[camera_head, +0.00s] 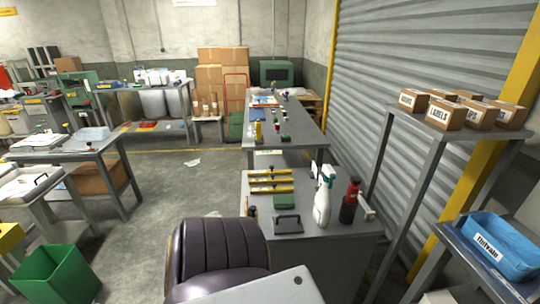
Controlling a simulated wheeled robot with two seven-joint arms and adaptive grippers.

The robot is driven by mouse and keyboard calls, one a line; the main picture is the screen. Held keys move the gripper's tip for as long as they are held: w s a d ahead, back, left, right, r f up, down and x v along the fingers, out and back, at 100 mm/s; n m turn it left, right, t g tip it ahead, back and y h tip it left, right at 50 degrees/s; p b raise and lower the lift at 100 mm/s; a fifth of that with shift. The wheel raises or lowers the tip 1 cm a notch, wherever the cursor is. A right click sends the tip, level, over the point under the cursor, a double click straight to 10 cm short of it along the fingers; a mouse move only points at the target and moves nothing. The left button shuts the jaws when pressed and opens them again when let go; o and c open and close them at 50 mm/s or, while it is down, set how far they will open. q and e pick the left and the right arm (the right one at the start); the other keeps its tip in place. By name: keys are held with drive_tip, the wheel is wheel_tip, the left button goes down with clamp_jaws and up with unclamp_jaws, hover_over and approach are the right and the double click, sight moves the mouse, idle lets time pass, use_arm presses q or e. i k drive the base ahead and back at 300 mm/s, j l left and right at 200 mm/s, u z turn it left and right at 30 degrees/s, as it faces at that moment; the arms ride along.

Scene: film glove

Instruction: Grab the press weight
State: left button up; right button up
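No object is labelled as the press weight. A dark flat piece with a raised handle (287,224), which may be the press weight, lies near the front edge of the near grey workbench (335,246). A small green block (284,202) lies just behind it. Neither of my grippers is in view, so I cannot tell what they hold.
A white spray bottle (322,202) and a dark red-and-black bottle (349,201) stand right of the handled piece. Yellow bars (270,188) lie behind it. A dark padded chair back (218,246) stands in front. A rack with labelled boxes (446,113) is right; open floor is left.

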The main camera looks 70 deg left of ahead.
sight(286, 224)
drive_tip(key=u, duration=2.1)
